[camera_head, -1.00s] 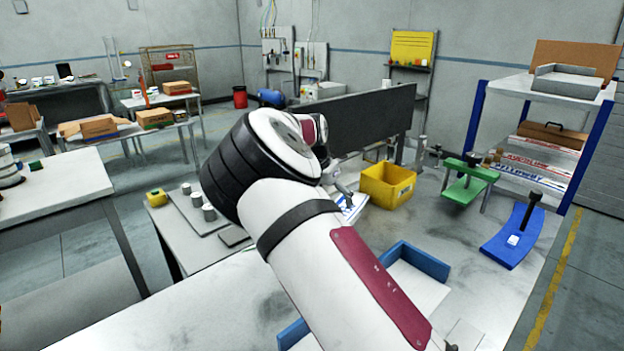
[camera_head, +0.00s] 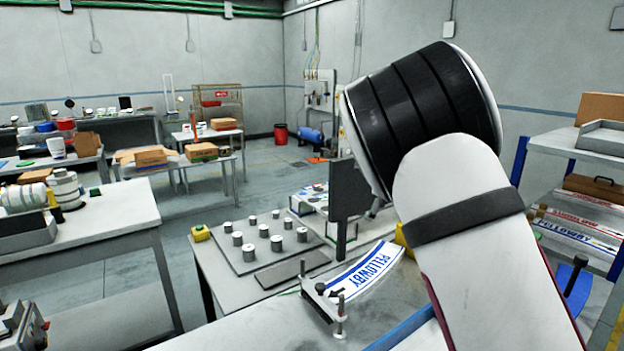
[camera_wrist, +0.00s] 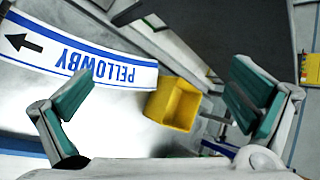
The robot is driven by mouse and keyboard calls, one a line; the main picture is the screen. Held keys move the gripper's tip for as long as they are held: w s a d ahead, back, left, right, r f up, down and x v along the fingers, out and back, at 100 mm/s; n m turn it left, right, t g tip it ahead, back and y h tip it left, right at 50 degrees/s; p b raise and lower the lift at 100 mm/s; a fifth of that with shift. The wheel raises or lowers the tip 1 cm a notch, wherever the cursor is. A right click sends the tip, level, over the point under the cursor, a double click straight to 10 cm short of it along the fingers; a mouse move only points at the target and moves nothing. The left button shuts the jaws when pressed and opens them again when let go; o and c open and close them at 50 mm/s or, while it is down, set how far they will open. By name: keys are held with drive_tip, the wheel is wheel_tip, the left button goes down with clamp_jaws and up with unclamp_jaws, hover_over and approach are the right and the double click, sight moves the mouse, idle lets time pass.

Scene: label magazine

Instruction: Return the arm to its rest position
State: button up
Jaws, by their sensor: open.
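My gripper (camera_wrist: 160,105) shows in the wrist view with its two green-padded fingers wide apart and nothing between them. It is hidden behind my arm in the head view. Below and beyond the fingers, in the wrist view, lies a curved white label (camera_wrist: 90,60) with blue borders, an arrow and the word PELLOWBY. The label also shows in the head view (camera_head: 366,272), lying on the workbench left of my raised arm. A small dark clamp-like stand (camera_head: 325,300) is at its near end. The gripper is apart from the label.
A yellow bin (camera_wrist: 174,103) stands near the label. A dark upright panel (camera_head: 349,195) rises behind it. A grey plate (camera_head: 250,243) with several metal cylinders lies on the bench to the left. A shelf (camera_head: 580,145) stands at right. Open floor lies between the tables.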

drive_tip(key=s+d+r+m+t+h, duration=0.1)
drive_tip(key=s+d+r+m+t, duration=0.15)
drive_tip(key=d+r+m, duration=0.4)
drive_tip(key=s+d+r+m+t+h, duration=0.1)
drive_tip(key=s+d+r+m, duration=0.25)
drive_tip(key=r+m, duration=0.55)
drive_tip(key=s+d+m+h, duration=0.3)
drive_tip(key=s+d+m, duration=0.1)
drive_tip(key=s+m, duration=0.8)
drive_tip(key=s+a+f+m+g+y, duration=0.1)
drive_tip(key=s+a+f+m+g, duration=0.1)
drive_tip(key=s+m, duration=0.5)
drive_tip(key=s+a+f+m+g+y, duration=0.1)
drive_tip(key=s+a+f+m, duration=0.3)
drive_tip(key=s, duration=1)
drive_tip(key=s+a+f+m+g+y, duration=0.2)
drive_tip(key=s+a+m, duration=0.4)
drive_tip(key=s+m, duration=0.5)
drive_tip(key=shift+f+g, duration=0.9)
drive_tip(key=shift+g, duration=0.15)
